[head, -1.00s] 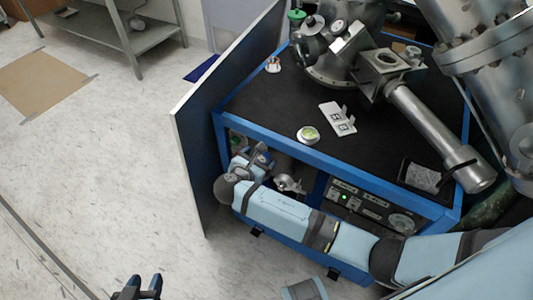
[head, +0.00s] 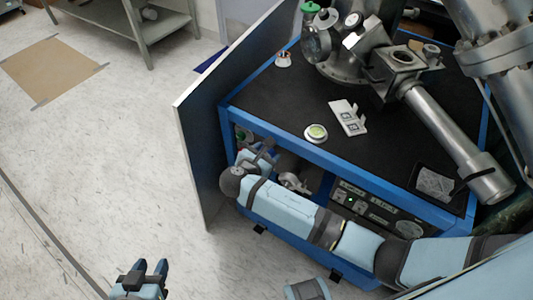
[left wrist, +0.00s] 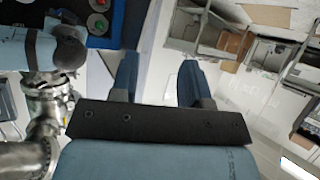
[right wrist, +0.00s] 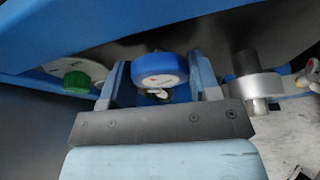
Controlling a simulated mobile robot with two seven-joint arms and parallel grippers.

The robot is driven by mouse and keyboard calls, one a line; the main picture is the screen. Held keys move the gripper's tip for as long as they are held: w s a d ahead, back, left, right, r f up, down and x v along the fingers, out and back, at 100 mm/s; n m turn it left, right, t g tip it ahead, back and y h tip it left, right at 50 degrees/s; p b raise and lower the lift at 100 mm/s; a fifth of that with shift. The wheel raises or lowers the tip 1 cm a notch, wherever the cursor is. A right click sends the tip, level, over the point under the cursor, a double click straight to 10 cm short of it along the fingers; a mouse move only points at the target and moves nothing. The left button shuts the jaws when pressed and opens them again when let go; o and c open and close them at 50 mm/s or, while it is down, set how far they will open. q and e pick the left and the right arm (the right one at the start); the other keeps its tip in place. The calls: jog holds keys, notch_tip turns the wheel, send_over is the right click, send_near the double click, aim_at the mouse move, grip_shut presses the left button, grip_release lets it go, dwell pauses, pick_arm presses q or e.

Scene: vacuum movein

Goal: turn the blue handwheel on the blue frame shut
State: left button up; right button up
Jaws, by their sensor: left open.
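The blue handwheel (right wrist: 160,70) shows in the right wrist view, a round blue knob with a pale centre label. It sits under the blue frame (right wrist: 210,22). My right gripper (right wrist: 158,80) is at the wheel, with its two fingers spread on either side. A narrow dark gap shows at the left finger; I cannot tell if the right finger touches. In the head view my right gripper (head: 262,155) reaches the open front of the blue frame (head: 330,160), and the wheel is hidden there. My left gripper (head: 151,268) is open and empty, low over the floor.
A green knob (right wrist: 77,81) and a metal fitting (right wrist: 252,82) flank the wheel. A panel (head: 207,150) stands at the frame's left side. Metal vacuum parts (head: 440,120) stand on the black top. Open floor (head: 100,170) lies left.

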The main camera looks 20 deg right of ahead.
jog(key=shift+r+p, duration=0.15)
jog(key=shift+p, duration=0.3)
jog(key=shift+s+r+m+p, duration=0.1)
jog(key=shift+m+p, duration=0.4)
jog(key=shift+p, duration=0.05)
pick_arm(q)
jog(key=shift+s+a+g+p, duration=0.2)
jog(key=shift+a+g+p, duration=0.1)
jog(key=shift+p, duration=0.15)
pick_arm(e)
jog(key=shift+d+f+m+t+y, duration=0.15)
jog(key=shift+m+t+y, duration=0.1)
jog(key=shift+m+t, duration=0.25)
jog(key=shift+a+f+m+t+y, duration=0.1)
jog(key=shift+m+t+y, duration=0.15)
jog(key=shift+m+t, duration=0.25)
jog(key=o, duration=0.9)
pick_arm(q)
jog(key=shift+d+r, duration=0.1)
jog(key=shift+r, duration=0.05)
jog(key=shift+r, duration=0.15)
